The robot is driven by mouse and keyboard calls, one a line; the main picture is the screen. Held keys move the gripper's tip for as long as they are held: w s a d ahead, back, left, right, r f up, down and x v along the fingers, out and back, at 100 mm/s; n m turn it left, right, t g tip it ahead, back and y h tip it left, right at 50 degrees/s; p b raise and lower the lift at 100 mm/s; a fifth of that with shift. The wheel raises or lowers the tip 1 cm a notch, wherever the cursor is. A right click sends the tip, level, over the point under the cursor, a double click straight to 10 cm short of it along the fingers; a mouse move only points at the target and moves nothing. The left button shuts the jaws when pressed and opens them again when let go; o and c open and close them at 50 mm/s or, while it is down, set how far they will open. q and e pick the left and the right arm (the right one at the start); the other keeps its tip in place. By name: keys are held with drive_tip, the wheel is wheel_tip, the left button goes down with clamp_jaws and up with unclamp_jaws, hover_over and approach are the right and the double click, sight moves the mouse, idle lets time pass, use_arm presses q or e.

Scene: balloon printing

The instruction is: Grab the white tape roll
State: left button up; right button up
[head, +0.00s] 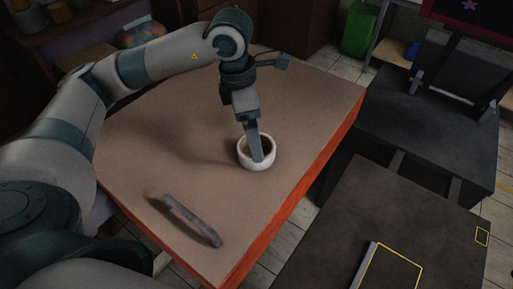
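The white tape roll (243,160) lies flat on the brown table, near the middle of the head view, with its dark hole facing up. My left gripper (256,150) points down from above, and its fingertips reach into the roll's hole. The fingers look like one narrow grey piece from this angle. I cannot tell whether they are apart, closed, or pressing on the roll's wall. My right gripper is not in view.
The table (300,100) has orange-red edges. A grey bar-shaped object (191,220) lies near its front. Black machine parts (425,140) stand to the right, across a gap. A green bin (360,29) stands behind. The table's left-middle surface is clear.

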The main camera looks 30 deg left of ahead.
sight(268, 142)
use_arm(q)
drive_tip(key=f+p, duration=0.2)
drive_tip(key=shift+s+d+f+p, duration=0.1)
drive_tip(key=shift+s+d+p, duration=0.05)
drive_tip(key=shift+d+p, duration=0.2)
wheel_tip(268, 142, down, 2)
drive_tip(key=shift+d+p, duration=0.15)
drive_tip(key=shift+p, duration=0.35)
drive_tip(key=shift+f, duration=0.5)
drive_tip(key=c, duration=1.2)
